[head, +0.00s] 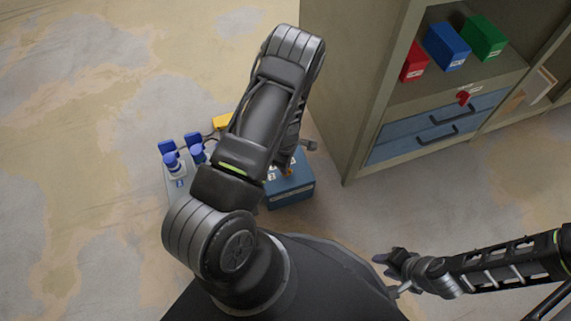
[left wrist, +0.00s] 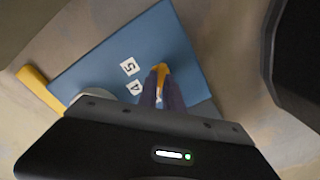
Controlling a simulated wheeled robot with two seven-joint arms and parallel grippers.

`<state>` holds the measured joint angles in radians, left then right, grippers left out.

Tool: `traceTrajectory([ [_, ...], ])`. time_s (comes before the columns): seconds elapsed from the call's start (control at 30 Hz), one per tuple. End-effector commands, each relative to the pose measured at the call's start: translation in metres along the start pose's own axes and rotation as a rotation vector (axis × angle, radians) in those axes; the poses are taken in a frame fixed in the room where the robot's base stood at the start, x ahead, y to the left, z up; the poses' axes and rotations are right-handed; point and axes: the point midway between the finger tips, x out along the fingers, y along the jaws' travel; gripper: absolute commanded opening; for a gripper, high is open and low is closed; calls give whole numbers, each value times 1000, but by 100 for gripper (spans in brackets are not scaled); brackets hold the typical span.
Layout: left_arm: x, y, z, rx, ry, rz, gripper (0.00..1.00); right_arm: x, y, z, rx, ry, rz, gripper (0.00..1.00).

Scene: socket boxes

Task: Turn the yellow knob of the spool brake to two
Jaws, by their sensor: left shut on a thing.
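The spool brake looks like the blue box (head: 292,192) under my left arm; its blue face (left wrist: 95,55) fills the middle of the left wrist view. Printed labels 5 and 4 show on that face beside the knob; other labels there are hidden. The yellow knob (left wrist: 161,69) shows between the fingertips of my left gripper (left wrist: 161,80), which is shut on it. Which number the knob points at cannot be told. In the head view my left arm covers much of the box. My right gripper (head: 384,259) is empty, well right of the box, its jaw opening unclear.
A grey box with blue parts (head: 180,166) stands left of the blue box, with a yellow piece (head: 221,121) behind. A cabinet (head: 365,100) at the right holds red (head: 415,62), blue (head: 446,47) and green (head: 484,38) boxes above blue drawers (head: 440,131). Floor at left is clear.

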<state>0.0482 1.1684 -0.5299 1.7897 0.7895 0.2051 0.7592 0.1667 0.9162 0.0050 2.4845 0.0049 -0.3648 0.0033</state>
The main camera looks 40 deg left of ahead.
Motion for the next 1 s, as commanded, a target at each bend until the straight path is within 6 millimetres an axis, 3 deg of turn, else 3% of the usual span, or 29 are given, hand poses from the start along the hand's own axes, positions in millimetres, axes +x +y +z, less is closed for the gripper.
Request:
traceTrajectory([
  [0.6, -1, -1, 1, -565, 0, -2, 0, -15, -8, 4, -5, -10, -4, 36],
  [1.0, 0, 0, 1, -752, -1, -1, 0, -18, -10, 5, -7, -13, -6, 36],
])
